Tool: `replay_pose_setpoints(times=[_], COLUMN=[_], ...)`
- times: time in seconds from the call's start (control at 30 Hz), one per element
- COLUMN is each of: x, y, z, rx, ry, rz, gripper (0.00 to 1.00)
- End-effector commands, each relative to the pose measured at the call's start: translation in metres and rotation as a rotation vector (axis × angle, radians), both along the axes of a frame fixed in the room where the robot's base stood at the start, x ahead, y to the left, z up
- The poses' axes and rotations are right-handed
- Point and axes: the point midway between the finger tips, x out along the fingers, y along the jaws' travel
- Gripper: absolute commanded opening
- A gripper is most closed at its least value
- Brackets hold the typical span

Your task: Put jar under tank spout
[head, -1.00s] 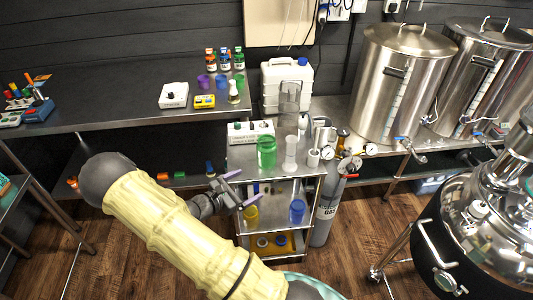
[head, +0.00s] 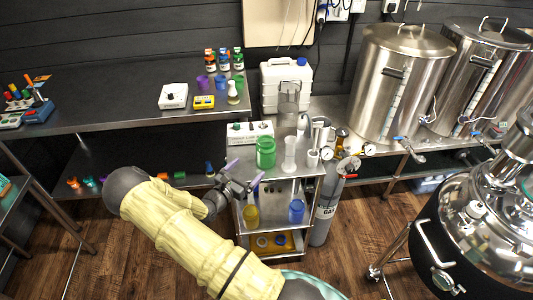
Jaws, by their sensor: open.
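A green jar (head: 265,152) stands upright on the top shelf of the metal cart (head: 289,174), near its left side. My gripper (head: 244,173) is open and empty, with its purple-tipped fingers just left of and in front of the jar, apart from it as far as I can tell. Large steel tanks stand at the back right; the nearer tank (head: 385,80) has a spout (head: 409,144) with a blue-handled valve low on its front. Another tank (head: 473,85) beside it has a similar spout (head: 487,140).
A clear cylinder (head: 289,153) stands close right of the jar, with a white device (head: 250,132) behind it. A gas cylinder (head: 326,205) is right of the cart. A kettle on a wheeled frame (head: 480,225) fills the right. The floor between them is clear.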

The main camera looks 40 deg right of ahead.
Motion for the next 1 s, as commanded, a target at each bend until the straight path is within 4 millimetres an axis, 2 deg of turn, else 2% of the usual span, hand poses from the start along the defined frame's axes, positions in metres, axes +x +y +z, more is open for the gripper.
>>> replay_pose_setpoints(times=[0.2, 0.37, 0.5, 0.8, 1.0], x=[0.012, 0.019, 0.020, 0.019, 0.020], y=[-0.036, -0.057, -0.064, -0.068, -0.092], z=[0.001, 0.000, -0.001, 0.000, 0.001], rx=[0.001, 0.002, 0.002, 0.001, 0.001], ry=[-0.001, 0.001, 0.001, 0.000, -0.001], rz=[0.003, 0.006, 0.005, 0.001, -0.002], gripper=[0.93, 0.93, 0.93, 0.93, 0.93])
